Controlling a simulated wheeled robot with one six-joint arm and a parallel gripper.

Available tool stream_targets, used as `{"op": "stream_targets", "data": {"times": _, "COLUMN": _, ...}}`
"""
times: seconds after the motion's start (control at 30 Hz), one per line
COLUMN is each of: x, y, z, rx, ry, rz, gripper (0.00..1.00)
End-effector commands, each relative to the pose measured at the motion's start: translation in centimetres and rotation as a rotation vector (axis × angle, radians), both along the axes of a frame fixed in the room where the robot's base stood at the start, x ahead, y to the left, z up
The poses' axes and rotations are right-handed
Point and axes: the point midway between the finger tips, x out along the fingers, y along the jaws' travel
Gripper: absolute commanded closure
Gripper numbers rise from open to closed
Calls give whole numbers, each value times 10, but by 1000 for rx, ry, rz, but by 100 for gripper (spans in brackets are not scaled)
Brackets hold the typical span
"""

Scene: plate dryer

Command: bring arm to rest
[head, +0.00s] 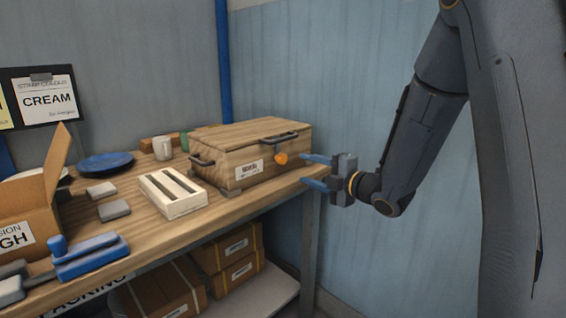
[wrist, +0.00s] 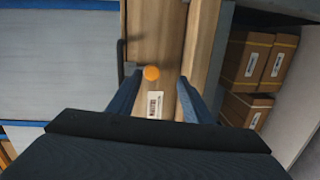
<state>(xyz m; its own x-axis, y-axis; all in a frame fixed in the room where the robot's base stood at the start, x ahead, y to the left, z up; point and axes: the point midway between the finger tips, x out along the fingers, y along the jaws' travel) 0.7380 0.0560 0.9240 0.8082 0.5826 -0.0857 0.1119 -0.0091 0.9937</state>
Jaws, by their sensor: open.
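My gripper (head: 318,172) is at the right end of the table in the head view, with its two blue fingers apart and nothing between them. The fingers point left toward a closed wooden box (head: 222,162) that has dark handles, a white label and an orange tag (head: 281,158). In the wrist view my gripper (wrist: 160,88) also shows open, with the box front (wrist: 158,35) and the orange tag (wrist: 151,73) ahead between the fingers. A small gap seems to separate the fingertips from the box; contact cannot be told for sure.
The wooden table (head: 150,221) holds a white slotted rack (head: 172,208), a blue plate (head: 105,163), a white mug (head: 162,148), a blue tool (head: 90,256) and an open carton (head: 25,220). Cardboard boxes (head: 235,270) sit on the shelf below.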

Motion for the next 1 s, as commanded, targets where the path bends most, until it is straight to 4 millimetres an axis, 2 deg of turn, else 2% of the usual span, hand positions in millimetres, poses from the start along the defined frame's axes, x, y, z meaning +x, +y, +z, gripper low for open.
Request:
{"op": "stream_targets", "data": {"times": 0.03, "x": -2, "y": -5, "z": 3, "rx": 12, "ry": 68, "rz": -54, "gripper": 54}}
{"op": "stream_targets", "data": {"times": 0.17, "x": -13, "y": -30, "z": -9, "rx": 83, "ry": 318, "rz": -265, "gripper": 54}}
{"op": "stream_targets", "data": {"times": 0.27, "x": -36, "y": -51, "z": -21, "rx": 164, "ry": 518, "rz": -449, "gripper": 54}}
{"op": "stream_targets", "data": {"times": 0.33, "x": -60, "y": -64, "z": -30, "rx": 230, "ry": 655, "rz": -583, "gripper": 54}}
{"op": "stream_targets", "data": {"times": 0.47, "x": -119, "y": -81, "z": -44, "rx": 364, "ry": 900, "rz": -839, "gripper": 54}}
{"op": "stream_targets", "data": {"times": 0.57, "x": -176, "y": -85, "z": -51, "rx": 473, "ry": 1083, "rz": -1043, "gripper": 54}}
{"op": "stream_targets", "data": {"times": 0.7, "x": -261, "y": -79, "z": -53, "rx": 612, "ry": 1317, "rz": -1319, "gripper": 54}}
{"op": "stream_targets", "data": {"times": 0.8, "x": -311, "y": -69, "z": -49, "rx": 682, "ry": 1443, "rz": -1476, "gripper": 54}}
{"op": "stream_targets", "data": {"times": 0.9, "x": -345, "y": -60, "z": -45, "rx": 723, "ry": 1526, "rz": -1584, "gripper": 54}}
{"op": "stream_targets", "data": {"times": 1.0, "x": -363, "y": -55, "z": -43, "rx": 742, "ry": 1570, "rz": -1643, "gripper": 54}}
